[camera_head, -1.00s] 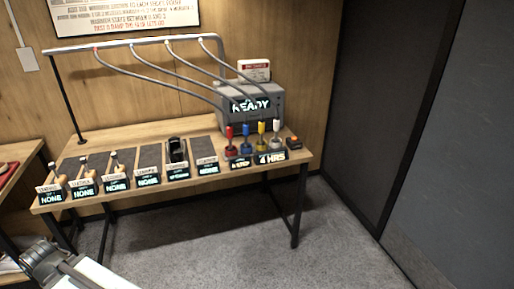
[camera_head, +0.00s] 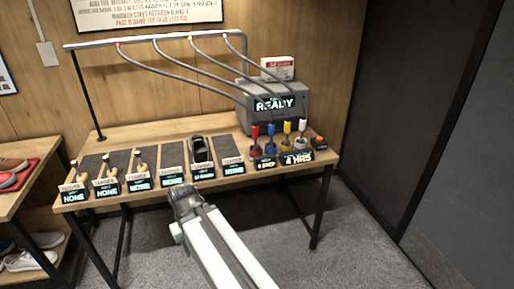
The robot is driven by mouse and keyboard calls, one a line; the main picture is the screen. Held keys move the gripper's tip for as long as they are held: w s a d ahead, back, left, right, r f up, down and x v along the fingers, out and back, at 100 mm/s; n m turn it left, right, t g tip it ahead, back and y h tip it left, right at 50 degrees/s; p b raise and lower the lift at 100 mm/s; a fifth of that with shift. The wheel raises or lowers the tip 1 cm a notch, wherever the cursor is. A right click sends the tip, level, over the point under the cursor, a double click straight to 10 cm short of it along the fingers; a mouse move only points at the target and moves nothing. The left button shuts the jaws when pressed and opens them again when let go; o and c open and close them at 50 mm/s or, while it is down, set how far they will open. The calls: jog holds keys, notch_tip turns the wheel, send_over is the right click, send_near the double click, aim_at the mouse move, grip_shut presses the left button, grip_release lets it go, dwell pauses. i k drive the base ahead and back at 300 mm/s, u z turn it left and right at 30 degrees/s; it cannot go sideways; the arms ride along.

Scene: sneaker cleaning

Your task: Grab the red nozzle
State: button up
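The red nozzle (camera_head: 255,132) stands upright in a red base at the left end of a row on the right part of the workbench (camera_head: 165,139). Beside it, to the right, stand a blue nozzle (camera_head: 271,130), a yellow one (camera_head: 287,128) and a white one (camera_head: 302,126). My gripper (camera_head: 183,193) is in front of the bench's front edge, left of and below the red nozzle in the picture, apart from everything. It is seen from behind, and its fingers cannot be made out.
A grey machine (camera_head: 272,105) reading "READY" stands behind the nozzles, with hoses running from a rail (camera_head: 150,41). A shoe shelf (camera_head: 25,165) is at the left.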

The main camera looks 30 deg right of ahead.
aim_at(255, 128)
jog(key=z, duration=0.1)
jog(key=i, duration=0.95)
jog(key=u, duration=0.05)
